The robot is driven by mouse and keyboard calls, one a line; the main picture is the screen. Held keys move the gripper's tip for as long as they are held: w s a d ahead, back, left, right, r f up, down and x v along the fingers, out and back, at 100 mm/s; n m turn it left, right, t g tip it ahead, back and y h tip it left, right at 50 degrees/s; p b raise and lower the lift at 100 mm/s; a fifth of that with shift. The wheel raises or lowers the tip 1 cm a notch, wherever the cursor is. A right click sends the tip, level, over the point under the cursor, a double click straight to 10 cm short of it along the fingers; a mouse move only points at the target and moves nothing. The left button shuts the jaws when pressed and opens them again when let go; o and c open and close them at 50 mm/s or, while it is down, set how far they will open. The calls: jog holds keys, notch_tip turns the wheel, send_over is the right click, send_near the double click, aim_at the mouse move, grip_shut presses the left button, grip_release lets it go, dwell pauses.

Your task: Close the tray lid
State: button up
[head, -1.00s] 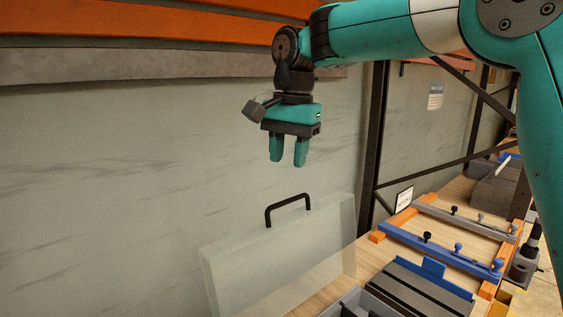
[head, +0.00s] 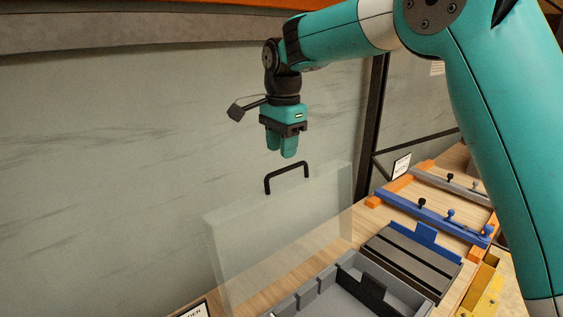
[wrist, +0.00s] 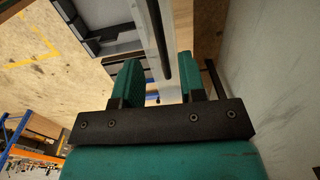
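The clear tray lid (head: 285,235) stands upright, open, along the back edge of the tray (head: 345,270). Its black handle (head: 287,177) is on the lid's upper edge. My gripper (head: 281,153) points down just above the handle, apart from it, with nothing in its fingers. In the wrist view my gripper (wrist: 160,78) has its two teal fingers spread. The black handle (wrist: 157,40) shows as a bar lined up with the gap between them, and the lid's edge lies beside it. The grey tray's inside is partly visible and looks empty near the lid.
A grey wall (head: 100,150) stands close behind the lid. To the right are a slotted dark block (head: 412,262), a blue rail (head: 430,219) on an orange frame, a small sign (head: 401,166) and a dark rack post (head: 371,125).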

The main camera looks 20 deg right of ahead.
jog(key=shift+f+p, duration=0.45)
jog(key=shift+f, duration=1.95)
jog(key=shift+c, duration=0.3)
grip_shut()
